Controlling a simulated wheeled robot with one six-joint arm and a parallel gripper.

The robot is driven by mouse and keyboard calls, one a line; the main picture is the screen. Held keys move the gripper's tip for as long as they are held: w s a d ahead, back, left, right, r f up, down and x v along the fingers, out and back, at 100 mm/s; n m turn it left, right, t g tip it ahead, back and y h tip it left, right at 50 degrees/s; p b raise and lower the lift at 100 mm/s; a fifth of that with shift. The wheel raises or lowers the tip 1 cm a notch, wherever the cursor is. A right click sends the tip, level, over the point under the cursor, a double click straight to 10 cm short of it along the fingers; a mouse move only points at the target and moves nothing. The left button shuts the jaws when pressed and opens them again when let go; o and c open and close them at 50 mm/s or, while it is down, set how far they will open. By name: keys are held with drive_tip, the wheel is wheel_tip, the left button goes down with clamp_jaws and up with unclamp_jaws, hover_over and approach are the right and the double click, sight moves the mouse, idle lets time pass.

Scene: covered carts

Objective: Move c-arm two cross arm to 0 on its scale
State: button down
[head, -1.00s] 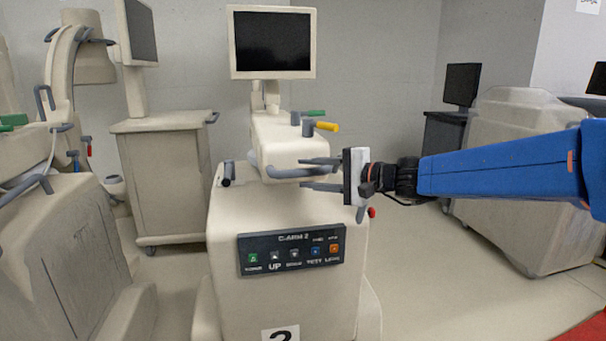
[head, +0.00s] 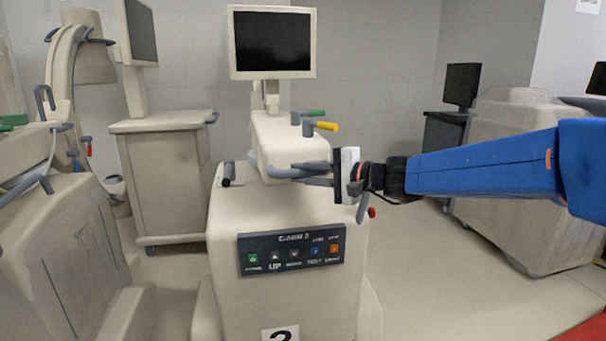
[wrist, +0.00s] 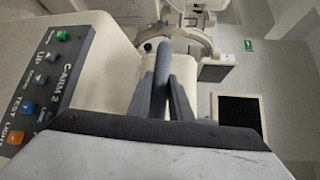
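C-arm two is the cream machine (head: 225,275) in the middle of the head view, with a "C-ARM 2" button panel (head: 291,253); the panel also shows in the wrist view (wrist: 42,85). Its cream cross arm (head: 285,139) lies on top, with a grey curved handle (head: 272,172) around its front end. My gripper (head: 297,173) comes from the right, its fingers close together on the handle's right part. In the wrist view the fingers (wrist: 163,97) press on both sides of the grey bar (wrist: 163,62). I cannot make out the scale.
A monitor (head: 272,43) stands behind the cross arm. Green (head: 316,113) and yellow (head: 327,126) levers stick out on its right. A red knob (head: 372,212) sits below my gripper.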

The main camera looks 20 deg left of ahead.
drive_tip(key=shift+s+a, duration=0.15)
drive_tip(key=shift+s+a, duration=0.35)
drive_tip(key=shift+a, duration=0.25)
drive_tip(key=c, duration=1.6)
unclamp_jaws()
drive_tip(key=shift+v, duration=1.15)
drive_tip(key=shift+s+v, duration=0.2)
drive_tip(key=shift+v, duration=7.35)
drive_tip(key=shift+f, duration=0.1)
